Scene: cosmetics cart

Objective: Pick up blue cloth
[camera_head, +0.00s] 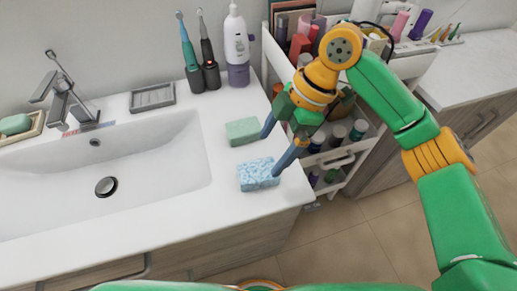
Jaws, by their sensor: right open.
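The blue cloth (259,174) is a light blue, white-patterned block lying on the white counter to the right of the sink, near the front right corner. A plain green block (242,131) lies just behind it. My right gripper (270,154) reaches in from the right with its two blue-grey fingers apart. One fingertip is by the green block's right edge and the other is at the cloth's upper right edge. I cannot tell whether that fingertip touches the cloth. Nothing is held between the fingers. My left gripper is not in view.
The sink basin (150,165) with its faucet (66,95) fills the left. Two electric toothbrushes (198,70), a white and purple bottle (237,48) and a grey soap dish (152,97) stand behind. A white cart (335,158) with several bottles stands right of the counter.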

